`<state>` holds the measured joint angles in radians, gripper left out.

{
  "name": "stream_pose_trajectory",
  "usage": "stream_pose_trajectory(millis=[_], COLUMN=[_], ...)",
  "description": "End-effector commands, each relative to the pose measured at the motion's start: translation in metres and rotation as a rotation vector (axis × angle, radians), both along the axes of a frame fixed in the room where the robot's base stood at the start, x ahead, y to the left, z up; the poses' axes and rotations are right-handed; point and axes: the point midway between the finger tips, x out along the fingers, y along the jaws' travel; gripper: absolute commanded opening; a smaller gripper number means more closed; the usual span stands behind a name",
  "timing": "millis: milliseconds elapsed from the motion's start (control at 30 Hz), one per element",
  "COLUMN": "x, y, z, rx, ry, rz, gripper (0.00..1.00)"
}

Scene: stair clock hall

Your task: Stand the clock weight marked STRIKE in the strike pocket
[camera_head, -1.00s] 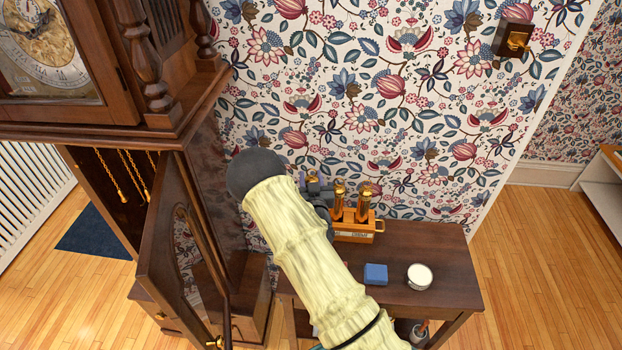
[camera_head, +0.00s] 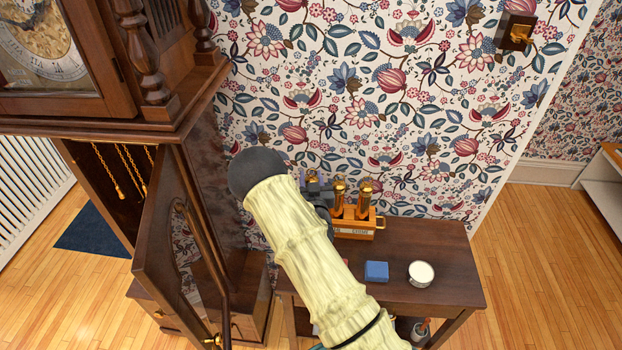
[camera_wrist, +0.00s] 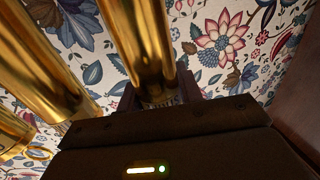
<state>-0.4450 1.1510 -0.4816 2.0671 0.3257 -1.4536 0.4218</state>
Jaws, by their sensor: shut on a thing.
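My gripper (camera_wrist: 150,98) is shut on a brass clock weight (camera_wrist: 146,45), a shiny cylinder that rises upright between the jaws in the wrist view. No marking on it can be read. Two more brass weights, a left one (camera_head: 338,199) and a right one (camera_head: 364,199), stand in an orange carrier (camera_head: 352,233) on the small table. The carrier has small front labels, partly hidden and too small to read surely.
The tall clock (camera_head: 210,180) stands left, its door (camera_head: 172,255) open, chains (camera_head: 132,170) hanging inside. A blue block (camera_head: 376,271) and a round white-topped tin (camera_head: 421,273) sit on the dark table (camera_head: 448,260). Its right side is clear. Papered wall stands close behind.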

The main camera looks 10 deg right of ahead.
Motion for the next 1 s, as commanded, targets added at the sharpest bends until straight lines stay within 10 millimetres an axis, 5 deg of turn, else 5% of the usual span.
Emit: stream_pose_trajectory(millis=[600, 633, 733, 1000], x=[0.001, 0.001, 0.001, -0.001], y=[0.0, 0.0, 0.0, 0.0], z=[-0.007, -0.006, -0.007, -0.012], rx=[0.0, 0.0, 0.0, 0.0], ry=[-0.009, -0.009, -0.007, 0.006], rz=[0.0, 0.0, 0.0, 0.0], gripper=[0.0, 0.41, 0.61, 0.61])
